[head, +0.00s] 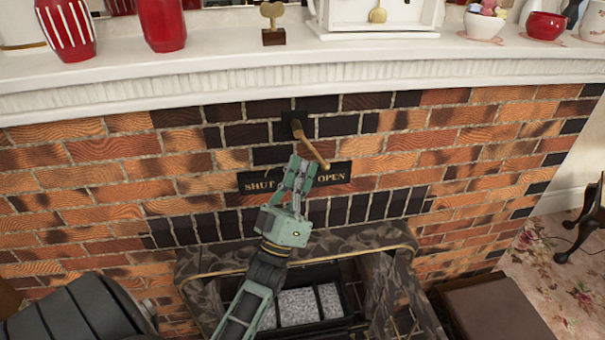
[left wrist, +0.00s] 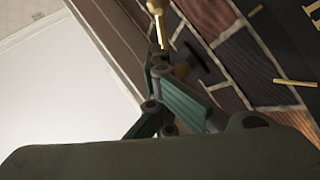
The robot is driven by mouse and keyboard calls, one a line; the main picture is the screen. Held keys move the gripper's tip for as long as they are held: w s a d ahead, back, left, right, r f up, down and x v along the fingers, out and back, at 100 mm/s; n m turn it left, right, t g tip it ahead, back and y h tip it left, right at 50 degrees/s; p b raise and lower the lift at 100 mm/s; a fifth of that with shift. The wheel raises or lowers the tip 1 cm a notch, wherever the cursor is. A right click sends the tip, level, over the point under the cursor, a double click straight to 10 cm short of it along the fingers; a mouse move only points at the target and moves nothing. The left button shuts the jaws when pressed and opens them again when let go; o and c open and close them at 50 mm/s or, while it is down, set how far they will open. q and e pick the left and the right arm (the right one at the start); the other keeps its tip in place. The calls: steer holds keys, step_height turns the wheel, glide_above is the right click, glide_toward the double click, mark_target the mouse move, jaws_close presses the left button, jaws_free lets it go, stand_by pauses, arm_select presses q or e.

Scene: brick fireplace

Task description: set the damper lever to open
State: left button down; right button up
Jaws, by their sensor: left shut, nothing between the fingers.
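The damper lever (head: 312,148) is a brass handle on a dark mount in the brick face. It slants down to the right, its free end by the word OPEN. The dark plate (head: 336,171) below reads SHUT on the left and OPEN on the right; my gripper covers its middle. My left gripper (head: 301,160) is shut and empty, its fingertips just left of the lever's shaft. In the left wrist view the closed fingers (left wrist: 160,62) show near a brass piece (left wrist: 157,22). I cannot tell whether they touch the lever. My right gripper is out of view.
The white mantel shelf (head: 235,75) juts out above the lever, with red vases (head: 163,24), a small key-like ornament (head: 271,22) and a red bowl (head: 545,25). The firebox surround (head: 385,238) and grate lie below my arm. The brick right of the lever is clear.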

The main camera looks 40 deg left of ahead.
arm_select(q)
steer(key=shift+s+d+r, duration=0.15)
steer(key=shift+s, duration=0.1)
steer(key=c, duration=2.4)
jaws_free()
steer(key=shift+d+r, duration=0.1)
steer(key=shift+d, duration=0.1)
steer(key=shift+o, duration=1)
steer(key=shift+w, duration=0.15)
steer(key=o, duration=0.4)
steer(key=shift+a, duration=0.1)
steer(key=shift+c, duration=0.2)
steer(key=d+v, duration=0.1)
steer(key=v, duration=1.2)
steer(key=shift+s+r, duration=0.2)
steer(key=shift+r, duration=0.1)
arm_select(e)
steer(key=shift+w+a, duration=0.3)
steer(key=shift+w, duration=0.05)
arm_select(q)
steer(key=shift+d, duration=0.15)
